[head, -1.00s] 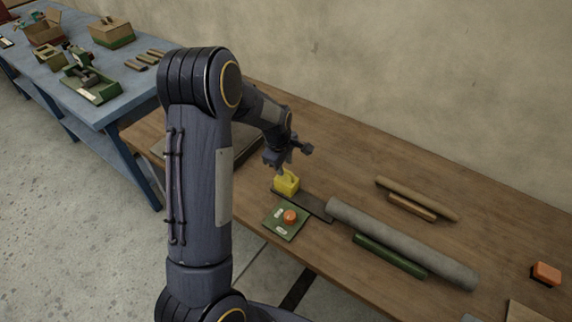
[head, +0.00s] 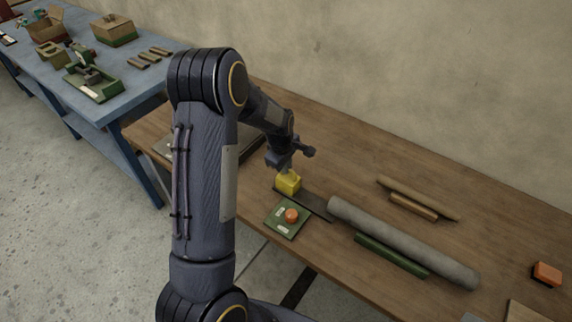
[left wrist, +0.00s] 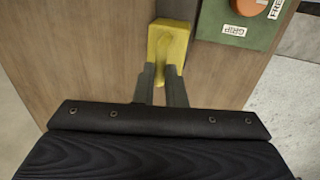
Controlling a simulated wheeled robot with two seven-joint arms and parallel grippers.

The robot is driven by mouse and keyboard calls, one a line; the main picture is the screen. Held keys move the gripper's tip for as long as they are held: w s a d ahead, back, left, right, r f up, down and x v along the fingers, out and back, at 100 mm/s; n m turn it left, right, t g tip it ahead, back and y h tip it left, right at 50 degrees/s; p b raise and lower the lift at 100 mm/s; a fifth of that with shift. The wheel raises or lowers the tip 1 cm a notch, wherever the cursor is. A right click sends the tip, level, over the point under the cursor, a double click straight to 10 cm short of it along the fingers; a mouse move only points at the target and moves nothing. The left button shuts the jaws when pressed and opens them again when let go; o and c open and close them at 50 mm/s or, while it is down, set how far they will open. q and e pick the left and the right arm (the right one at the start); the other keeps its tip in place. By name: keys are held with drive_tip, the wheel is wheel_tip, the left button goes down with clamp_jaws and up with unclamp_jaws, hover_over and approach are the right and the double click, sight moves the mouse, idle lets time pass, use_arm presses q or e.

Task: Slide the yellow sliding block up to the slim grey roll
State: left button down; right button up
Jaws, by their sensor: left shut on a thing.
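The grey roll (head: 400,243) lies at the other end of the track, apart from the block. My left gripper (head: 287,171) reaches down from above and is shut on the block's upright handle. In the left wrist view the block (left wrist: 168,40) is between the two fingertips (left wrist: 159,72). The fingers hide part of the handle. My right gripper is in neither view.
A green panel with an orange button (head: 291,216) lies in front of the track. A green roll (head: 392,256) lies in front of the grey roll, and tan rolls (head: 415,206) lie behind it. An orange block (head: 546,274) is at the far right. A blue bench (head: 140,85) stands at the left.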

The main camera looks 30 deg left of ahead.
use_arm(q)
drive_tip(key=s+d, duration=0.1)
drive_tip(key=d, duration=1.1)
drive_tip(key=c, duration=1.5)
unclamp_jaws()
drive_tip(key=shift+d, duration=0.1)
drive_tip(key=shift+r, duration=0.15)
drive_tip(key=r, duration=0.2)
drive_tip(key=s+r, duration=0.1)
drive_tip(key=r, duration=0.2)
drive_tip(key=r+b, duration=0.1)
drive_tip(key=r, duration=0.1)
drive_tip(key=shift+s+r, duration=0.25)
